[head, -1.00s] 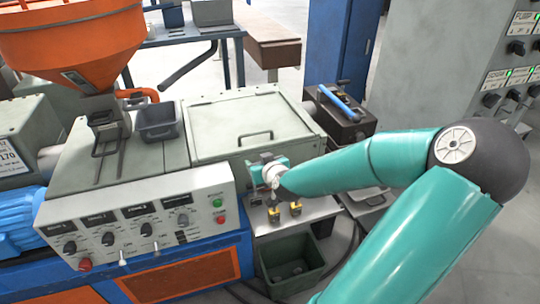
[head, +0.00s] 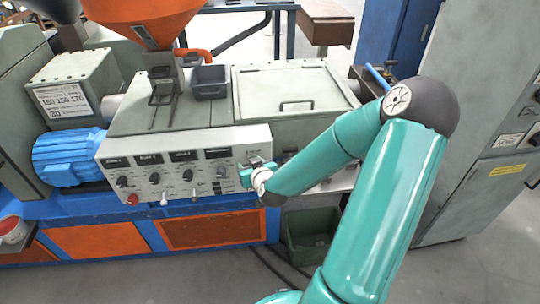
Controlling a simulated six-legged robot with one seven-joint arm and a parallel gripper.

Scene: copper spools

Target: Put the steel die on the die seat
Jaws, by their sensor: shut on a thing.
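My gripper (head: 252,177) is in front of the right end of the machine's control panel. It is small in the head view and partly behind my own wrist. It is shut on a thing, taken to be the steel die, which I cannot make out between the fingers. I cannot pick out the die seat. My teal arm covers much of the area to the right of the gripper.
The grey machine (head: 190,116) with its orange hopper (head: 145,20) fills the left and middle. A dark bin (head: 210,82) stands on it. A green crate (head: 306,240) is on the floor below. A grey cabinet (head: 480,140) stands right.

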